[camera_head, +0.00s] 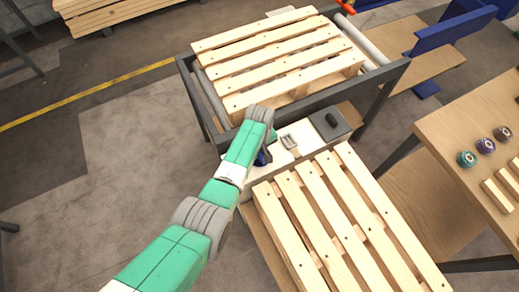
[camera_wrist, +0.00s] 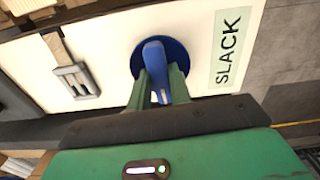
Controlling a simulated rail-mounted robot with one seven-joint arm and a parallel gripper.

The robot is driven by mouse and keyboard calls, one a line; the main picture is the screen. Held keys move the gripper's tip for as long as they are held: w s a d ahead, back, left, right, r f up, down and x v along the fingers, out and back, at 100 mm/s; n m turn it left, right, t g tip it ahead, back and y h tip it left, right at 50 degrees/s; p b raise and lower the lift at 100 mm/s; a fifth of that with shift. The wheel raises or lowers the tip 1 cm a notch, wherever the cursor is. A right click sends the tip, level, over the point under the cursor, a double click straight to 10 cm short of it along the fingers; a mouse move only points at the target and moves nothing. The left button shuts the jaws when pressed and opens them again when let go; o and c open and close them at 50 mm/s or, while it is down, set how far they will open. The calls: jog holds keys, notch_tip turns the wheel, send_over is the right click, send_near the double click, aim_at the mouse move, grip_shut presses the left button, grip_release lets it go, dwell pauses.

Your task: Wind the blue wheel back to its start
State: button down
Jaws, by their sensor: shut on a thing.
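The blue wheel (camera_wrist: 182,50) sits on a white panel (camera_wrist: 110,42), with a blue handle (camera_wrist: 155,58) sticking out from it toward the wrist camera. My gripper (camera_wrist: 160,92) is shut on this handle, its green fingers on either side. A label reading SLACK (camera_wrist: 228,46) is on the panel to the right of the wheel. In the head view my gripper is mostly hidden behind my arm, and only a small blue part of the wheel (camera_head: 261,158) shows beside it.
A metal latch-like fitting (camera_wrist: 76,80) is left of the wheel on the panel. A pallet (camera_head: 275,60) lies on the roller frame behind, another pallet (camera_head: 340,225) is in front. A wooden table (camera_head: 470,130) with several small spools is at right.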

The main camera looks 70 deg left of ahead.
jog(key=n, duration=0.5)
jog(key=shift+n, duration=0.3)
jog(key=n, duration=1)
jog(key=shift+b, duration=0.4)
jog(key=n, duration=0.4)
jog(key=shift+b, duration=0.3)
jog(key=n, duration=0.4)
jog(key=shift+b, duration=0.4)
jog(key=n+b, duration=0.2)
jog(key=shift+w+f+n, duration=0.15)
jog(key=shift+f+n, duration=0.1)
jog(key=shift+n, duration=0.15)
jog(key=n+b, duration=0.1)
jog(key=b, duration=0.2)
jog(key=n+b, duration=0.1)
jog(key=b, duration=0.2)
jog(key=shift+f+n, duration=0.3)
jog(key=n+b, duration=0.2)
jog(key=b, duration=0.6)
jog(key=shift+r+n+b, duration=0.15)
jog(key=shift+n+b, duration=0.25)
jog(key=shift+b, duration=0.65)
jog(key=shift+r+b, duration=0.25)
jog(key=shift+b, duration=0.45)
jog(key=shift+r, duration=0.1)
